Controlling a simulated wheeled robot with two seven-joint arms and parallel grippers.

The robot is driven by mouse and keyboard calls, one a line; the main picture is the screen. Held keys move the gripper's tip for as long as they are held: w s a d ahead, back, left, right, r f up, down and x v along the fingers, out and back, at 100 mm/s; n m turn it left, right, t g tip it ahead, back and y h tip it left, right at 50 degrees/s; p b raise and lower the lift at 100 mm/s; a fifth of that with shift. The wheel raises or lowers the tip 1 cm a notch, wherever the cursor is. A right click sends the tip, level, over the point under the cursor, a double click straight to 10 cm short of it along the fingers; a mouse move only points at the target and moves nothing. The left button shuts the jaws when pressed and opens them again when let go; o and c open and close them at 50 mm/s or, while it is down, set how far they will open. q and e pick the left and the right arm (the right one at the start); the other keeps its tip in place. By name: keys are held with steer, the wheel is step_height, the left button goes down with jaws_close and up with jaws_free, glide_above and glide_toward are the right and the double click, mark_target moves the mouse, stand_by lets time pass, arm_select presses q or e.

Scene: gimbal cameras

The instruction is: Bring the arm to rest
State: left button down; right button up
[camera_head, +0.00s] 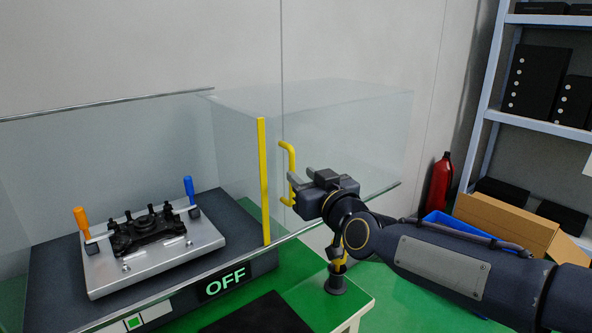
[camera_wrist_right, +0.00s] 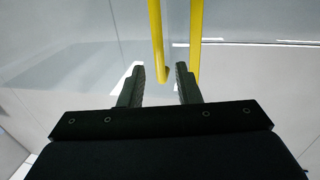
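My right gripper (camera_head: 299,176) is in the middle of the head view, with its arm coming in from the right. Its fingers are apart and nothing is held in them. It is close to the yellow handle (camera_head: 291,160) of the clear sliding door. In the right wrist view the open fingers of the right gripper (camera_wrist_right: 160,72) point toward two yellow bars, one of them the handle (camera_wrist_right: 156,40). I cannot tell whether a finger touches the handle. My left gripper is not in view.
A clear enclosure with a yellow edge strip (camera_head: 264,185) holds a metal fixture plate (camera_head: 150,266) with orange and blue levers. A fire extinguisher (camera_head: 440,184), cardboard box (camera_head: 505,222) and shelf (camera_head: 540,126) stand right.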

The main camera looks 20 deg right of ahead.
steer(key=shift+s+d, duration=0.1)
steer(key=shift+s, duration=0.65)
steer(key=s+f+m+g+p, duration=0.1)
steer(key=s+f+g+p, duration=0.2)
steer(key=s, duration=0.6)
steer(key=s+f+m+g+p, duration=0.1)
steer(key=s+f+g+p, duration=0.2)
steer(key=s, duration=0.7)
steer(key=s+f+m+g+y+p, duration=0.1)
steer(key=s+f+g+p, duration=0.2)
steer(key=s+f+g, duration=0.3)
steer(key=s+f, duration=0.1)
steer(key=s, duration=0.2)
steer(key=shift+s+m+p, duration=0.3)
steer(key=shift+s+p, duration=0.1)
